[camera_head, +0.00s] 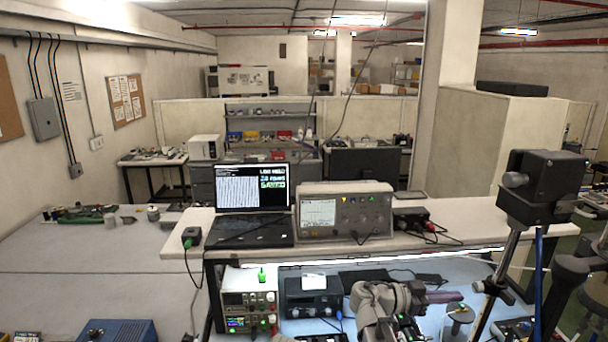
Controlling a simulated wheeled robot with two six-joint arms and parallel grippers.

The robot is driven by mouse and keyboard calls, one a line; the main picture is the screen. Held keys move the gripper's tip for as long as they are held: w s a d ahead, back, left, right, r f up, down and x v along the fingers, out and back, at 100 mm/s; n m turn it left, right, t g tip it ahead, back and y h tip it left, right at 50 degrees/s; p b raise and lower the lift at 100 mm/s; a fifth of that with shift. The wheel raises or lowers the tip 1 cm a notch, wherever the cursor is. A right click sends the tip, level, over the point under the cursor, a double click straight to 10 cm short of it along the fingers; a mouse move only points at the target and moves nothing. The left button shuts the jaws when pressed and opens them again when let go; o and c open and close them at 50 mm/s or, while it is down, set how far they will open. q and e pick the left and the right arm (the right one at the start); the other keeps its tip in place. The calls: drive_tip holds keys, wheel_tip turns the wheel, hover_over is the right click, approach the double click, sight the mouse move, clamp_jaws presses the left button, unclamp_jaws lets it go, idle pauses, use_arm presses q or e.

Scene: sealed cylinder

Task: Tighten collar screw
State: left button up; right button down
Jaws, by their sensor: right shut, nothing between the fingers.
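A small pale cylinder (459,314) with a yellowish top stands just below and right of the fingertips. I cannot tell whether they touch it. A black block (541,187) sits on a slanted metal pole at the right, with a silver knob (514,180) on its left side. I cannot tell which part is the collar screw.
An oscilloscope (345,212) and a laptop (252,200) stand on the raised shelf (468,216). Below are a power supply (249,301) and a black instrument (313,297). The grey table (90,265) at left is mostly clear.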

drive_tip(key=shift+w+d+f, duration=0.15)
drive_tip(key=shift+d, duration=1.65)
drive_tip(key=shift+r, duration=0.4)
drive_tip(key=shift+s+d, duration=0.1)
drive_tip(key=shift+s, duration=0.1)
drive_tip(key=shift+f, duration=0.1)
drive_tip(key=a, duration=0.6)
drive_tip(key=shift+s, duration=0.3)
drive_tip(key=shift+a, duration=0.1)
